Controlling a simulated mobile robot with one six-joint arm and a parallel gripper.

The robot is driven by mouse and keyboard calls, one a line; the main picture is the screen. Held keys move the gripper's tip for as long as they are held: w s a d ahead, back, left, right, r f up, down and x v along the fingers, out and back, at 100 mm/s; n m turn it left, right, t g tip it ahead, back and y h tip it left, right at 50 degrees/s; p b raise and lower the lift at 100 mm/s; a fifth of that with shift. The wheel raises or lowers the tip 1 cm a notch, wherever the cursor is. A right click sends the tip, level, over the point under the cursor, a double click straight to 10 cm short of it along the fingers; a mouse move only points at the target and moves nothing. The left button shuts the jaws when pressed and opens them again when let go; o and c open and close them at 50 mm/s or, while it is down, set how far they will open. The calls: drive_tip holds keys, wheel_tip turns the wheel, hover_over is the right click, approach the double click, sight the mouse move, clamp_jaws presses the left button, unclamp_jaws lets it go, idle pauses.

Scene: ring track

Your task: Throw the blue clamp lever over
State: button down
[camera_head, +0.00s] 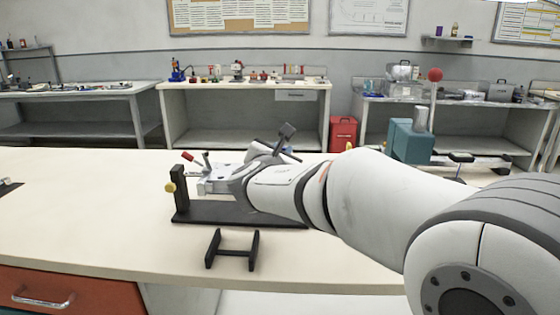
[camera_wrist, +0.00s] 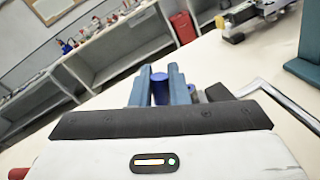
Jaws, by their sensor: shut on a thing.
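The blue clamp lever (camera_wrist: 159,88) shows in the wrist view as a blue round-topped grip. It stands between the two blue-grey fingers of my gripper (camera_wrist: 159,76), which are closed on it from both sides. The lever's lower part and pivot are hidden behind the gripper body. In the head view my gripper (camera_head: 210,184) is at the black fixture (camera_head: 181,196) on the near bench, and I cannot make out the blue lever there.
A red-tipped lever (camera_head: 188,156) and a yellow knob (camera_head: 170,187) are close to my gripper. A small black stand (camera_head: 232,250) is nearer the bench's front edge.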

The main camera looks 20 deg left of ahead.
drive_tip(key=m+b, duration=0.1)
drive_tip(key=d+m+b, duration=0.1)
drive_tip(key=f+m+b, duration=0.1)
drive_tip(key=b, duration=0.1)
drive_tip(key=shift+w+d+f+g, duration=0.1)
drive_tip(key=shift+w+d+g, duration=0.1)
drive_tip(key=shift+d+g, duration=0.1)
drive_tip(key=m+b, duration=0.2)
drive_tip(key=m+y+b, duration=0.1)
drive_tip(key=shift+w+d+f+g+b, duration=0.1)
drive_tip(key=shift+d+f+g+b, duration=0.2)
drive_tip(key=shift+d, duration=0.1)
drive_tip(key=c, duration=1.4)
unclamp_jaws()
drive_tip(key=shift+c, duration=0.2)
drive_tip(key=shift+s, duration=0.4)
drive_tip(key=p+v, duration=0.1)
drive_tip(key=v, duration=0.6)
